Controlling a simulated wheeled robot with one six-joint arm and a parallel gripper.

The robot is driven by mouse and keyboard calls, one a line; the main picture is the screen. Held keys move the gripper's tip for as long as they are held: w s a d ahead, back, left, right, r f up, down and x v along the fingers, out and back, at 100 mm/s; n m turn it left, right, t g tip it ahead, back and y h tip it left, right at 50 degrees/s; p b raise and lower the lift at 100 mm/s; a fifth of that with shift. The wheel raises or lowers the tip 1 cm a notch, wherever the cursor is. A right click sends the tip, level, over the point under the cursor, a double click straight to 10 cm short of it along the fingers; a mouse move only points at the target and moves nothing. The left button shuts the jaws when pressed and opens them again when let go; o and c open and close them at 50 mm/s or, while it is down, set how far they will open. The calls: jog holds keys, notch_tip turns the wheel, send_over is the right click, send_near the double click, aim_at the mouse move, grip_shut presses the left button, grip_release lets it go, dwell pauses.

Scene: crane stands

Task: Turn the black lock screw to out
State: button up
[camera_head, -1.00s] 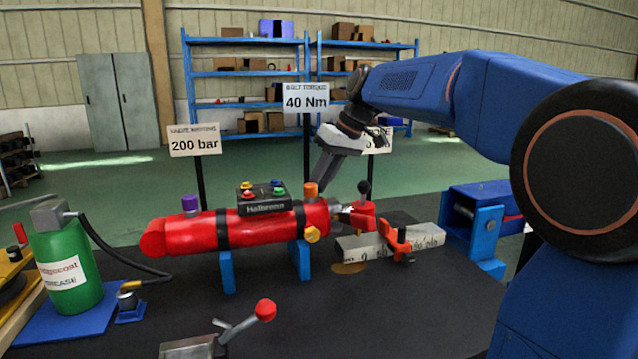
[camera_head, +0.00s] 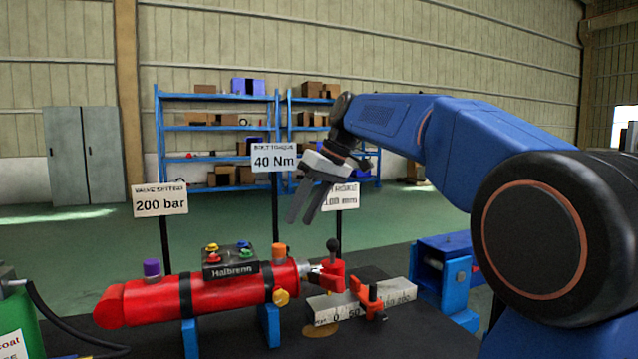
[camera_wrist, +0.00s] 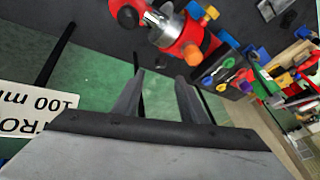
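A black round-topped knob (camera_head: 333,246), which looks like the lock screw, stands upright on the red rod-end piece (camera_head: 328,274) at the right end of the red cylinder (camera_head: 215,296). In the wrist view the red rod-end piece (camera_wrist: 122,5) is at the top edge, with a dark round part (camera_wrist: 129,17) that may be the knob. My gripper (camera_head: 299,221) is open and empty, above and left of the knob in the head view and apart from everything. Its two spread fingers also show in the wrist view (camera_wrist: 160,77). The screw's in or out marking cannot be read.
A marked ruler bar (camera_head: 335,306) with a red slider (camera_head: 367,296) lies right of the cylinder. Signs stand behind, including a 40 Nm sign (camera_head: 274,157). An orange cap (camera_head: 279,250) and a black valve box (camera_head: 230,262) rise from the cylinder. A blue vise-like block (camera_head: 447,265) stands right.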

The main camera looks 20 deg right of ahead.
jog(key=v, duration=0.9)
